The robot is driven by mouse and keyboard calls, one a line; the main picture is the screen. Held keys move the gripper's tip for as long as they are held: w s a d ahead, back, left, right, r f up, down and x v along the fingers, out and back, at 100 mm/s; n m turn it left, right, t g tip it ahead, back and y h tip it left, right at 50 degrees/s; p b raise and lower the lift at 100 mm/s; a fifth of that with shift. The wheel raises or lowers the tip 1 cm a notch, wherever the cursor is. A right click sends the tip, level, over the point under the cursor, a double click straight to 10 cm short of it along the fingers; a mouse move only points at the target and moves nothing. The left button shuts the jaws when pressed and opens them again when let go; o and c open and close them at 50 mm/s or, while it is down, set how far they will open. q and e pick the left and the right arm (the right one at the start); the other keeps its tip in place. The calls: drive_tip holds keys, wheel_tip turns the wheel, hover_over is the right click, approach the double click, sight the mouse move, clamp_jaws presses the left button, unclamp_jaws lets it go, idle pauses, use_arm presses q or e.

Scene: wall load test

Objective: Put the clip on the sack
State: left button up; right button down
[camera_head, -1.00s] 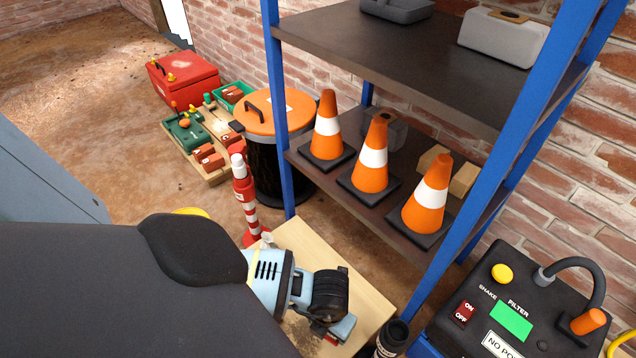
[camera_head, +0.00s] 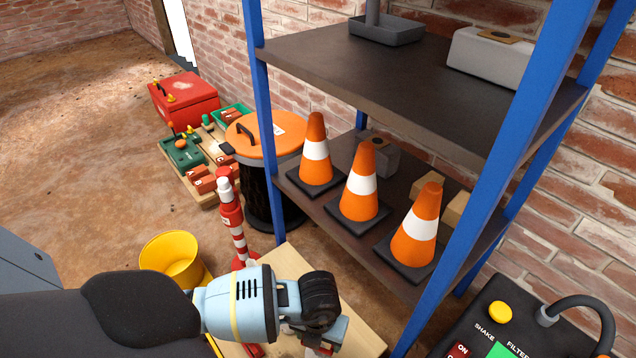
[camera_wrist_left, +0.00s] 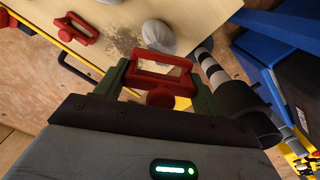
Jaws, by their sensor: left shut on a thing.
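My left gripper (camera_wrist_left: 160,88) is shut on a red clip (camera_wrist_left: 160,70), a frame-like piece held between its green fingers. It hangs over a pale wooden table top (camera_wrist_left: 222,12). In the head view the left gripper (camera_head: 318,346) is at the bottom, mostly hidden by its own wrist. A second red clip (camera_wrist_left: 75,28) lies apart on the table in the wrist view. A rounded grey-white lump (camera_wrist_left: 158,35) lies just beyond the held clip, beside a dark speckled patch; I cannot tell whether it is part of the sack. My right gripper is not in view.
A blue-posted shelf (camera_head: 428,75) with several orange cones (camera_head: 361,185) stands right of the table. A red-and-white post (camera_head: 232,215), a yellow bucket (camera_head: 172,256) and an orange-lidded drum (camera_head: 266,135) stand behind it. A black filter unit (camera_head: 480,318) is at lower right.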

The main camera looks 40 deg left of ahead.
use_arm(q)
drive_tip(key=shift+f, duration=0.15)
wheel_tip(320, 180, down, 4)
drive_tip(key=b, duration=0.4)
drive_tip(key=shift+f, duration=0.1)
drive_tip(key=shift+f+b, duration=0.45)
drive_tip(key=shift+f, duration=0.55)
drive_tip(key=shift+r, duration=0.1)
drive_tip(key=shift+p, duration=0.3)
idle(0.4)
drive_tip(key=shift+p, duration=0.3)
